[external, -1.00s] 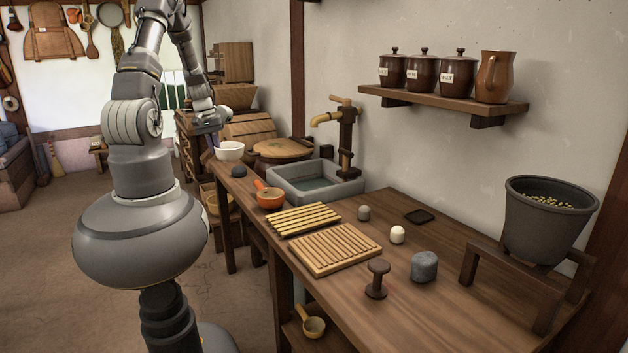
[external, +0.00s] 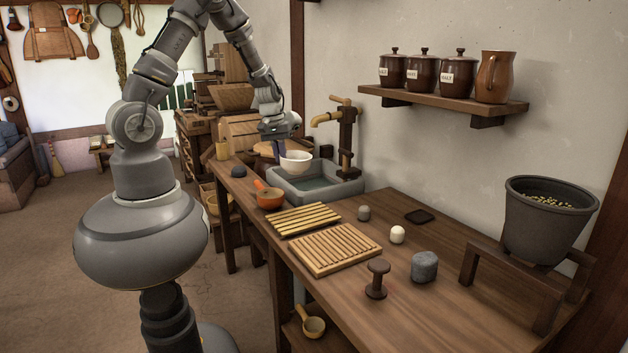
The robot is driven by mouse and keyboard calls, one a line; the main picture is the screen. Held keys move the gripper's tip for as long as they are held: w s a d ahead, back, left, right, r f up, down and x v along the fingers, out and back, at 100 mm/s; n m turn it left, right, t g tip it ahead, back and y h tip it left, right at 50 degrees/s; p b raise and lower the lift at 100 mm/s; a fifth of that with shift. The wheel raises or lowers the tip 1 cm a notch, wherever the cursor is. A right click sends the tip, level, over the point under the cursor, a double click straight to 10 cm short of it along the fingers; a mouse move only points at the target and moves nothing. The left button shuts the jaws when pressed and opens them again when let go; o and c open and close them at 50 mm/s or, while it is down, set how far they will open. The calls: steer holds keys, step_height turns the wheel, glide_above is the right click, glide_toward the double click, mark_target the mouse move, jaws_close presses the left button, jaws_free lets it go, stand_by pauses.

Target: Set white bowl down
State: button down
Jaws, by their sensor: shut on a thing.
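The white bowl (external: 296,163) is upright in the air, over the grey stone basin (external: 318,194) in the external view. My gripper (external: 284,149) is shut on the bowl at its left rim. The fingertips are small and partly hidden, so the exact grip on the rim is hard to see.
A wooden tap (external: 345,125) stands close to the bowl's right. An orange ladle (external: 269,197) and a dark round stone (external: 240,171) lie left of the basin. Two slatted racks (external: 335,249) lie nearer. Bare counter (external: 440,219) shows toward the right, below a wall shelf (external: 441,103).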

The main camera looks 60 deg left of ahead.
steer(key=w+d+m, duration=0.2)
steer(key=d, duration=2.3)
steer(key=s+d+m, duration=0.1)
steer(key=s+d, duration=0.4)
steer(key=d, duration=0.3)
steer(key=s+d+m+h, duration=0.1)
steer(key=s+d, duration=0.3)
steer(key=d, duration=0.4)
steer(key=s+d+m, duration=0.1)
steer(key=s+d, duration=0.4)
steer(key=d, duration=0.3)
steer(key=s+a+x, duration=0.1)
steer(key=a+x, duration=0.1)
steer(key=x, duration=0.8)
steer(key=w+d+f+b, duration=0.1)
steer(key=w+d, duration=0.2)
steer(key=d, duration=0.1)
steer(key=w+d+b, duration=0.2)
steer(key=w+d, duration=0.2)
steer(key=w+d+f+b, duration=0.1)
steer(key=w+d, duration=0.3)
steer(key=shift+f+b, duration=0.3)
steer(key=shift+b, duration=0.1)
steer(key=x, duration=0.1)
steer(key=b+x, duration=0.2)
steer(key=shift+s+a+f, duration=0.25)
steer(key=shift+f, duration=0.1)
steer(key=shift+r, duration=0.15)
